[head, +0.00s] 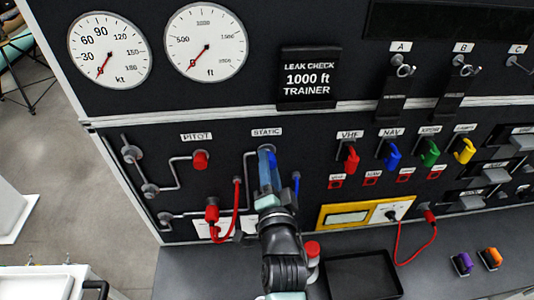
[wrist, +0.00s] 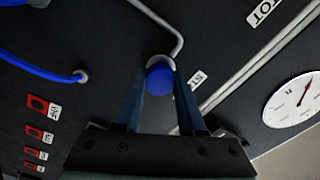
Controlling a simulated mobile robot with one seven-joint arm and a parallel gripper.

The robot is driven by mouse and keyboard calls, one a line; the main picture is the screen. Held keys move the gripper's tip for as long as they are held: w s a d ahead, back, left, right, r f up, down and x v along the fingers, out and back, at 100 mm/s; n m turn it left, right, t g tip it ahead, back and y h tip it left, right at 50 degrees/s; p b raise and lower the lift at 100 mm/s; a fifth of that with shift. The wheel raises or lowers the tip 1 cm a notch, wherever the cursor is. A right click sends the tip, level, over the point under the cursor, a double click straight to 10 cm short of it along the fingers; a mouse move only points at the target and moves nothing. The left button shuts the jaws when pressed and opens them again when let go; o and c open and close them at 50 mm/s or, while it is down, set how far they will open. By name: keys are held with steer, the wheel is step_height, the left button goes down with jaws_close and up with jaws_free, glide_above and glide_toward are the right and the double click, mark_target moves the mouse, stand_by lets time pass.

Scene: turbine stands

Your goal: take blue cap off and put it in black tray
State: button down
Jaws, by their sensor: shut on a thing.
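The blue cap (wrist: 160,80) sits on the end of the grey static pipe, in the middle of the wrist view. My gripper (wrist: 153,92) has one finger on each side of it and is shut on it. In the head view my gripper (head: 268,165) reaches up to the panel just below the STATIC label, and its fingers mostly hide the cap there. The black tray (head: 360,277) lies on the dark bench at the bottom, right of my arm. Its visible inside looks empty.
A red cap (head: 200,160) is on the pitot pipe to the left. Red hose (head: 224,225) and blue hose (wrist: 40,65) hang close to my gripper. A yellow-framed panel (head: 361,213) is above the tray. Purple (head: 462,263) and orange (head: 490,258) pieces lie at the right.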

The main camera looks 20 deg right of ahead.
steer(key=shift+p+v, duration=0.6)
steer(key=shift+v, duration=0.3)
